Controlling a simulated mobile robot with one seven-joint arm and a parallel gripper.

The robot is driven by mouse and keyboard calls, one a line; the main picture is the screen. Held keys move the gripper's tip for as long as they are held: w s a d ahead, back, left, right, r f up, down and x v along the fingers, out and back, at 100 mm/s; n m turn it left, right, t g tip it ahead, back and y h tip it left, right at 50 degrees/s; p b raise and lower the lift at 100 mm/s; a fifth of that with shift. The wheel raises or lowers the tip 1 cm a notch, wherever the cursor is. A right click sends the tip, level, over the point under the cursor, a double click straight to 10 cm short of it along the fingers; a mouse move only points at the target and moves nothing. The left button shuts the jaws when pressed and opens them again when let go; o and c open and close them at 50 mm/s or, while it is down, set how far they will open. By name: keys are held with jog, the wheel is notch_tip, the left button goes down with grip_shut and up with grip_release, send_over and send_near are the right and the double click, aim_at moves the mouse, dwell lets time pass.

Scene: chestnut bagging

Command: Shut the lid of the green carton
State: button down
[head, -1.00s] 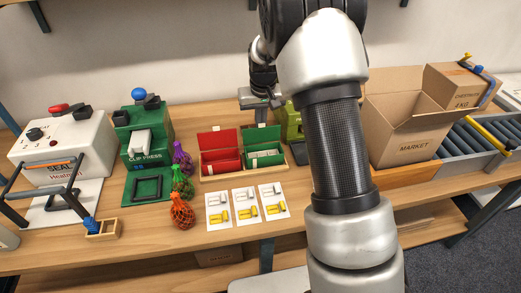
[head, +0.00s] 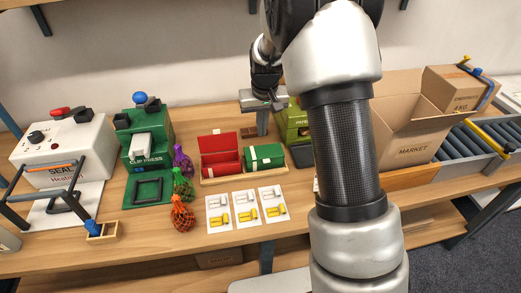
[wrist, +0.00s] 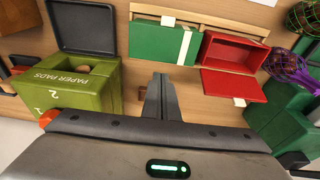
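The green carton (head: 264,157) sits beside the red carton (head: 220,160) in a shallow wooden tray (head: 240,176). Its lid lies down over the top, and a cream strip crosses it. In the wrist view the green carton (wrist: 160,43) also looks shut, while the red carton (wrist: 235,65) stands open with its lid folded out. In the head view my gripper (head: 266,105) is small and partly hard to make out.
An olive paper pads box (wrist: 75,80) with a dark lid open stands close to my gripper. Netted chestnut bags (head: 182,214) and a green clip press (head: 140,150) are at the left. Cards with yellow pieces (head: 246,208) lie in front. A market box (head: 412,125) stands right.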

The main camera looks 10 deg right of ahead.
jog(key=shift+r+p, duration=1.55)
jog(key=shift+r, duration=1)
